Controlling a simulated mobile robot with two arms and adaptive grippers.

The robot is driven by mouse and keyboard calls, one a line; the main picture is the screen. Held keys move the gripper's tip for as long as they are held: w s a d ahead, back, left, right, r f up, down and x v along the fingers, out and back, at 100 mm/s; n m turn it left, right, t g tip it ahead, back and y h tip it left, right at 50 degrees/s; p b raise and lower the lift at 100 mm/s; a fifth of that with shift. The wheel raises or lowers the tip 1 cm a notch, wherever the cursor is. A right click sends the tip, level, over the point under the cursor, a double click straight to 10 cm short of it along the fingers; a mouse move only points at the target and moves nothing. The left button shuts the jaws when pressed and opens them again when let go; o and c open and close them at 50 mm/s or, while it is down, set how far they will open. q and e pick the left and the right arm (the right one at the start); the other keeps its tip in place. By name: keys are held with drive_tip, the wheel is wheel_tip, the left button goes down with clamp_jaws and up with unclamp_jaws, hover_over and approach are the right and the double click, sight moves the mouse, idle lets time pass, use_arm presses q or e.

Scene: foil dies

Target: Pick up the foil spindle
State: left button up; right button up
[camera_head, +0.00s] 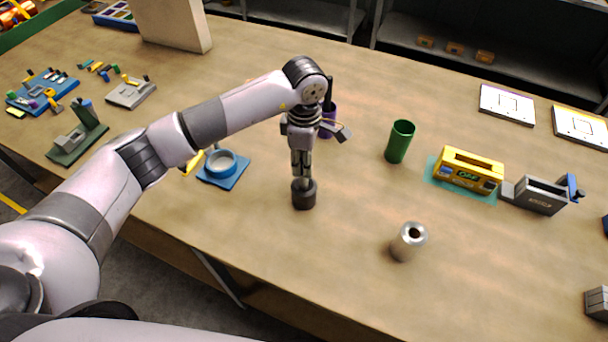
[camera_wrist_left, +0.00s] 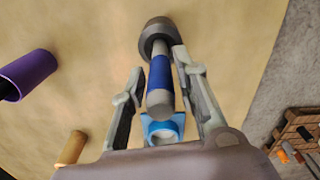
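The foil spindle stands upright on the wooden table, its dark round base (camera_head: 304,196) showing below my left gripper in the head view. The left wrist view shows the spindle (camera_wrist_left: 160,72) with a blue band on its shaft and a grey end towards the camera. My left gripper (camera_head: 302,166) points down over it. In the left wrist view its fingers (camera_wrist_left: 158,62) are spread on either side of the shaft, with a clear gap on the left; contact on the right cannot be told. My right gripper is not in view.
A silver hollow cylinder (camera_head: 408,241) and a green cup (camera_head: 399,142) stand to the right. A purple cup (camera_head: 327,128) stands behind my gripper. A blue ring holder (camera_head: 222,168) lies to the left. A yellow box (camera_head: 468,170) sits farther right. The table front is clear.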

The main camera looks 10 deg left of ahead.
use_arm(q)
clamp_jaws()
idle(0.6)
drive_tip(key=shift+r, duration=0.1)
